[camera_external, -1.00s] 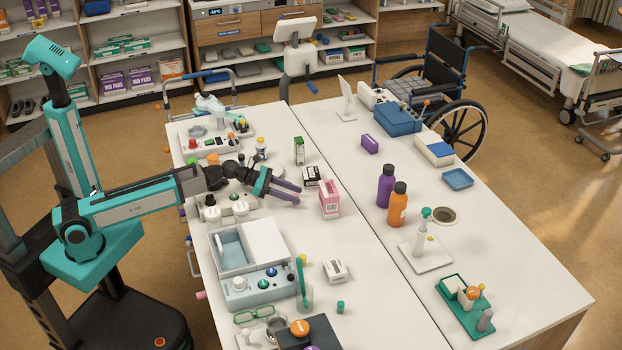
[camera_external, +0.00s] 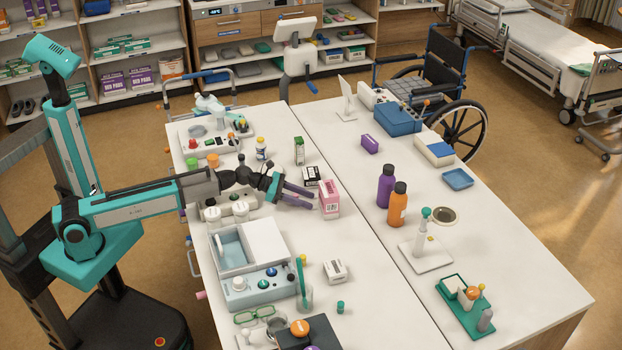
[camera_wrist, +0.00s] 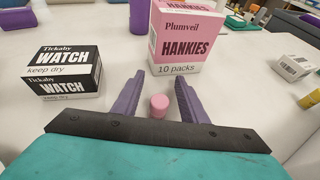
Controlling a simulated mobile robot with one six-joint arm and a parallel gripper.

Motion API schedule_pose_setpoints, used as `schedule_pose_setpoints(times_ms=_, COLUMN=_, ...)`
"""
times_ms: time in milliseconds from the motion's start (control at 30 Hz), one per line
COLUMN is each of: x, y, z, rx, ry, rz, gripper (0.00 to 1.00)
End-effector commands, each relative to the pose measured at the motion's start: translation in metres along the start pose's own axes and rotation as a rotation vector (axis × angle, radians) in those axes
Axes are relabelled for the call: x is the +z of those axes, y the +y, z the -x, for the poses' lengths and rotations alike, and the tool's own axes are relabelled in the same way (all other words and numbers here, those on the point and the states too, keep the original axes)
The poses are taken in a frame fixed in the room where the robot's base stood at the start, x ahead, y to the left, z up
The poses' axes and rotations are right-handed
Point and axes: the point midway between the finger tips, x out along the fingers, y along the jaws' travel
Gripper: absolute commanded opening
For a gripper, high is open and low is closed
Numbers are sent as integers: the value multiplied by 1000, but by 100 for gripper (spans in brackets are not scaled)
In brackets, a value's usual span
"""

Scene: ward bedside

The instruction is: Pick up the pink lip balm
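The pink lip balm, a small pink cylinder (camera_wrist: 159,106), stands upright on the white table in the wrist view. My gripper (camera_wrist: 160,82) is open, with one purple finger on each side of the lip balm and a visible gap to it on both sides. In the external view my gripper (camera_external: 313,200) is low over the table, its fingertips close to a pink hankies box (camera_external: 330,199). I cannot make out the lip balm in the external view.
The hankies box (camera_wrist: 175,40) stands just beyond my fingertips. A black and white watch box (camera_wrist: 64,75) is to the left, and a small white box (camera_wrist: 293,67) to the right. Purple (camera_external: 386,186) and orange (camera_external: 397,204) bottles stand on the farther table.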

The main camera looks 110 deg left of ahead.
Motion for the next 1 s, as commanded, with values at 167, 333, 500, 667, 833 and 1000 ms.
schedule_pose_setpoints(times_ms=167, x=0, y=0, z=0, rx=0, ry=0, rz=0, gripper=39)
schedule_pose_setpoints(times_ms=333, x=0, y=0, z=0, rx=0, ry=0, rz=0, gripper=39)
schedule_pose_setpoints(times_ms=500, x=0, y=0, z=0, rx=0, ry=0, rz=0, gripper=22)
schedule_pose_setpoints(times_ms=667, x=0, y=0, z=0, rx=0, ry=0, rz=0, gripper=0)
schedule_pose_setpoints(times_ms=833, x=0, y=0, z=0, rx=0, ry=0, rz=0, gripper=0)
schedule_pose_setpoints(times_ms=1000, x=2, y=0, z=1, rx=0, ry=-1, rz=0, gripper=0)
